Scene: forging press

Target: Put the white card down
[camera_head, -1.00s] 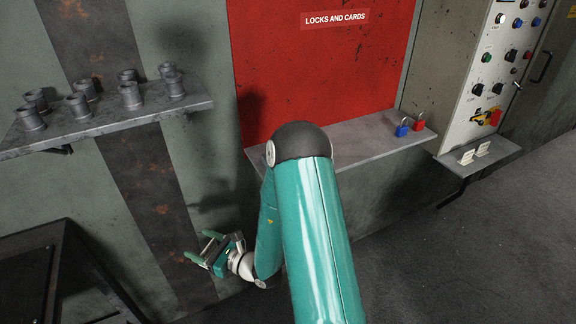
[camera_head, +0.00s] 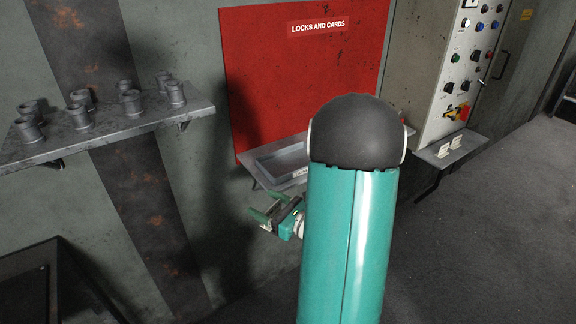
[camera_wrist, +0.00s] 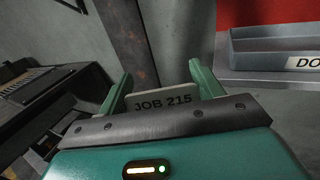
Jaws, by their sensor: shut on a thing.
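My gripper (camera_head: 268,220) is in front of the wall, below and left of the shelf under the red board. In the wrist view my gripper (camera_wrist: 160,92) is shut on a white card (camera_wrist: 163,103) marked "JOB 215", held between its two green fingers. The card's lower part is hidden behind the gripper body. A grey tray (camera_head: 277,158) sits on the shelf (camera_head: 252,174). In the wrist view the tray (camera_wrist: 262,45) is at the upper right, with a white label starting "DO". The card is apart from the tray and shelf.
A red board (camera_head: 290,75) reads "LOCKS AND CARDS". A wall shelf (camera_head: 105,132) with several grey cylinders is at left. A control panel (camera_head: 462,75) and small ledge (camera_head: 440,158) are at right. My arm hides much of the shelf.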

